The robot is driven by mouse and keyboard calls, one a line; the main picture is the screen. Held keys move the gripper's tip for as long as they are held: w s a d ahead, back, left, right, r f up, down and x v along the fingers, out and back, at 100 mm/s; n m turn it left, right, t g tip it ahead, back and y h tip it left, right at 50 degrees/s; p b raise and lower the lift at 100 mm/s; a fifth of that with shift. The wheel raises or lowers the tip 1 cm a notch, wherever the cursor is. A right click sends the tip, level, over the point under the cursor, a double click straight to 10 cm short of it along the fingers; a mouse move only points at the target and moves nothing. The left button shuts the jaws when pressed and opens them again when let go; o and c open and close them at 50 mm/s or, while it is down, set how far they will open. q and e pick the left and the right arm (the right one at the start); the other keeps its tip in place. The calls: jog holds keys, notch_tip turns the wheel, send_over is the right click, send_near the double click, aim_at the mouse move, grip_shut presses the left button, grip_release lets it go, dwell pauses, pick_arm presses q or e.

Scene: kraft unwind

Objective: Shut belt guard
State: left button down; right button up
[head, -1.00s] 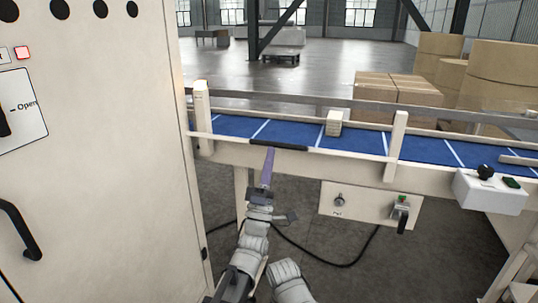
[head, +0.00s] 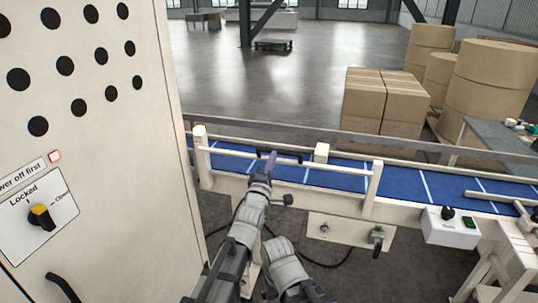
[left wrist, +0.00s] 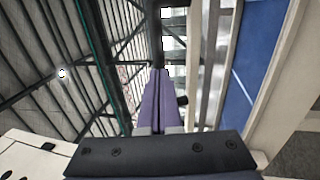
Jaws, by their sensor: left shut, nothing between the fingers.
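The belt guard is a pale rail (head: 335,166) between two short posts at the near side of the blue conveyor belt (head: 405,183) in the head view. My right gripper is not in view.
A white cabinet (head: 105,140) with a yellow-black knob (head: 40,215) at "Locked" stands close on the left. A panel with switches (head: 350,233) and a control box (head: 450,228) are on the conveyor's near side. Cardboard boxes (head: 385,100) stand behind the belt.

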pick_arm(q)
jog(key=shift+g, duration=0.3)
jog(key=p+x, duration=0.1)
jog(key=x, duration=0.3)
jog(key=r+p+x, duration=0.1)
jog(key=x, duration=0.2)
jog(key=shift+w+r, duration=0.25)
jog(key=shift+r, duration=0.05)
jog(key=shift+x, duration=0.9)
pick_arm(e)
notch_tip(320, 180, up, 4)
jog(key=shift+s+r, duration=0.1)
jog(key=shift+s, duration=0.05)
pick_arm(q)
jog(key=shift+w+r+p, duration=0.15)
jog(key=shift+p, duration=0.15)
